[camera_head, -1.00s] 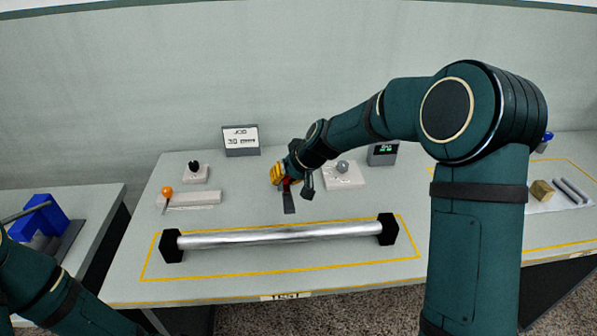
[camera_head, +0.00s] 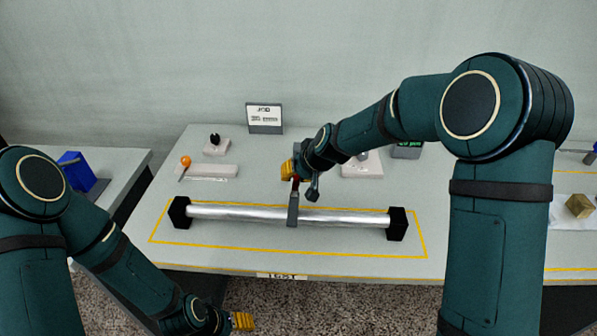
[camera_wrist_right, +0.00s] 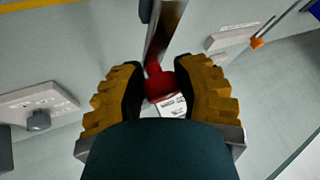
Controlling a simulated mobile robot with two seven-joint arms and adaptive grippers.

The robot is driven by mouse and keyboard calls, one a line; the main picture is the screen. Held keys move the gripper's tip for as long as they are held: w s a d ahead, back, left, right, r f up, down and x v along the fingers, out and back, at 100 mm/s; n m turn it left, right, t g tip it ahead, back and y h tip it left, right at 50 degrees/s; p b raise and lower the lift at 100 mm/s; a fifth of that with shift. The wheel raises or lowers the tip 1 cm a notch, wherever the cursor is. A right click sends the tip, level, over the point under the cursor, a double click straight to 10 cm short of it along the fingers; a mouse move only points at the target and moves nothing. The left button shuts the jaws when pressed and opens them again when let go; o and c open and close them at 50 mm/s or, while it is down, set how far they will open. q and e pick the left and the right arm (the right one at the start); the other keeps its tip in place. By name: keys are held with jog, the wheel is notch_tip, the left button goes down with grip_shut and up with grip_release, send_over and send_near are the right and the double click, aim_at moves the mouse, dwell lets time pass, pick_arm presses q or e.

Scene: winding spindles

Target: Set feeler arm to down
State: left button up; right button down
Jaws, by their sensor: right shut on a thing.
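My right gripper (camera_head: 293,170) is shut on the red end of a grey bar (camera_head: 292,208), near the middle of the table. The bar's lower end overlaps the silver spindle (camera_head: 345,218) in the head view; I cannot tell whether they touch. In the right wrist view, the yellow fingers (camera_wrist_right: 165,92) enclose the red part (camera_wrist_right: 158,84). A lever with an orange knob (camera_head: 185,161) is by a pale block (camera_head: 212,171) at the back left. I cannot tell which part is the feeler arm. My left gripper (camera_head: 243,321) is low in front of the table, its jaws unclear.
The spindle lies between two black end blocks (camera_head: 398,224) inside a yellow outline. Behind are a black knob on a block (camera_head: 216,146), a sign (camera_head: 265,118), a grey-knob plate (camera_head: 361,165) and a display (camera_head: 407,149). The table's left front is clear.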

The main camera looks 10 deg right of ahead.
jog(key=shift+s+d+f, duration=0.1)
jog(key=shift+s+f, duration=0.15)
jog(key=shift+f, duration=0.15)
jog(key=c, duration=0.6)
grip_release()
jog(key=shift+r, duration=0.1)
jog(key=shift+r, duration=0.15)
jog(key=shift+d+r, duration=0.1)
jog(key=shift+r, duration=0.15)
jog(key=v, duration=1.1)
jog(key=shift+s+d+r, duration=0.1)
jog(key=shift+s, duration=0.1)
